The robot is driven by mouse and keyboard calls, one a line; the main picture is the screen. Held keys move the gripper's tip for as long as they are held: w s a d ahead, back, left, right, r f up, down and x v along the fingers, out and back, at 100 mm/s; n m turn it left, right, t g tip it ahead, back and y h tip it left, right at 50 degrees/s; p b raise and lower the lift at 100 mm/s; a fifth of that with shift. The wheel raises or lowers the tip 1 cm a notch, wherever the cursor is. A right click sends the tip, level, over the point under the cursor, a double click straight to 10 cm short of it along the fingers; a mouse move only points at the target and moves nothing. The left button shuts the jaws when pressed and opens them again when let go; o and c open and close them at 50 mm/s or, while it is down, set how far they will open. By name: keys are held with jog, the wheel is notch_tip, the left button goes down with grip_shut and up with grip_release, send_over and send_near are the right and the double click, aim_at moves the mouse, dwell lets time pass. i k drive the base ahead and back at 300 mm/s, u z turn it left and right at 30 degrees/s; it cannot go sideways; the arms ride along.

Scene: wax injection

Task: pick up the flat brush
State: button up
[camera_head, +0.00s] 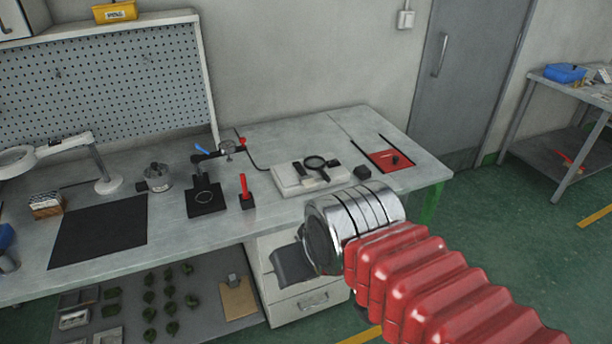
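I cannot pick out the flat brush with certainty. A small upright thing with a red handle and a dark block-like foot (247,197) stands on the grey workbench (215,228), right of a black gauge stand (206,198). It is too small to tell whether it is a brush. My arm reaches in from the lower right, with red bellows and a chrome wrist. My gripper (290,265) shows only as a dark grey part left of the wrist, in front of the drawer unit and apart from the benchtop things. Its fingertips are not clear, and I see nothing held.
A red mat (377,157) lies at the right. A black mat (98,233), a lamp (103,180) and a small metal pot (157,180) are at the left. A pegboard (110,80) stands behind.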

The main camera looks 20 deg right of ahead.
aim_at(308, 181)
jog(key=z, duration=0.05)
jog(key=i, duration=0.95)
jog(key=u, duration=0.1)
